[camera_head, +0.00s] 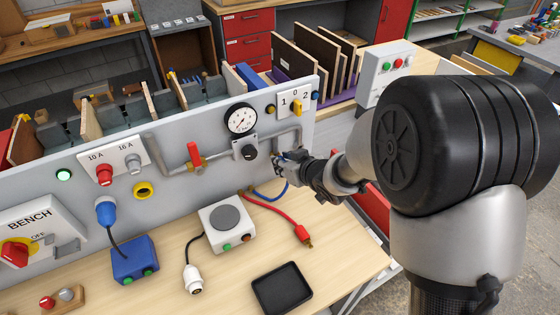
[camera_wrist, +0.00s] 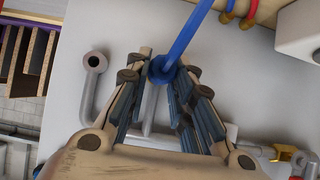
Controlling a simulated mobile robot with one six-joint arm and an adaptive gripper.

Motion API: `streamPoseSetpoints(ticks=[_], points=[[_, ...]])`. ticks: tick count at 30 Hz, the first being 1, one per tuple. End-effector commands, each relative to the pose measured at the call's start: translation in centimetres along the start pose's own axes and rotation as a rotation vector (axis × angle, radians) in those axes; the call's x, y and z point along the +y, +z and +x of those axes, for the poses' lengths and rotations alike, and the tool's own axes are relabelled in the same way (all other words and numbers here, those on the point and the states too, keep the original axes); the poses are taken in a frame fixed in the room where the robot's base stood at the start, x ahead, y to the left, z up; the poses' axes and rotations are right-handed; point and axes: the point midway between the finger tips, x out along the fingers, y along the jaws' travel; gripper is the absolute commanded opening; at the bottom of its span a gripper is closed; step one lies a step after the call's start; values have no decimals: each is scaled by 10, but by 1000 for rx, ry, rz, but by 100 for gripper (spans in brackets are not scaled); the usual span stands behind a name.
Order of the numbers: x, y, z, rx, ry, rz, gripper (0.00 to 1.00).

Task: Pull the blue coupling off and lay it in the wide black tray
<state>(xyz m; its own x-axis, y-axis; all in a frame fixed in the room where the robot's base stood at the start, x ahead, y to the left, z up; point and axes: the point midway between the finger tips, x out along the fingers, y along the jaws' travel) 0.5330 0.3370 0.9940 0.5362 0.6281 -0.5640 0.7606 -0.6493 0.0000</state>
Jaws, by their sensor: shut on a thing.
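My gripper (camera_head: 281,158) is at the grey panel, below and right of the pressure gauge. In the wrist view its two fingers (camera_wrist: 162,80) are closed in on the blue coupling (camera_wrist: 161,69), one on each side. A blue hose (camera_wrist: 187,35) runs from the coupling; in the head view the blue hose (camera_head: 268,197) hangs to the bench. The fingers hide much of the coupling, and I cannot tell whether it is still seated on a pipe. The black tray (camera_head: 259,283) lies empty at the front of the bench.
A red hose (camera_head: 280,213) with a brass end lies between the panel and the tray. A white box with a grey disc (camera_head: 226,216) and a white plug (camera_head: 193,279) are left of the tray. A bent pipe (camera_wrist: 94,63) with an open end stands beside my fingers.

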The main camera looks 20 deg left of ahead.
Motion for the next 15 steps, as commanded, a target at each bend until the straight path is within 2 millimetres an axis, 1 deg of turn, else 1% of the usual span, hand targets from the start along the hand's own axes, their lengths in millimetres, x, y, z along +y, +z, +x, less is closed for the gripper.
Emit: streamPoseSetpoints(ticks=[8,15], points=[[0,0,0,0,0,0,0],[0,4,-5,-1,0,0,0]])
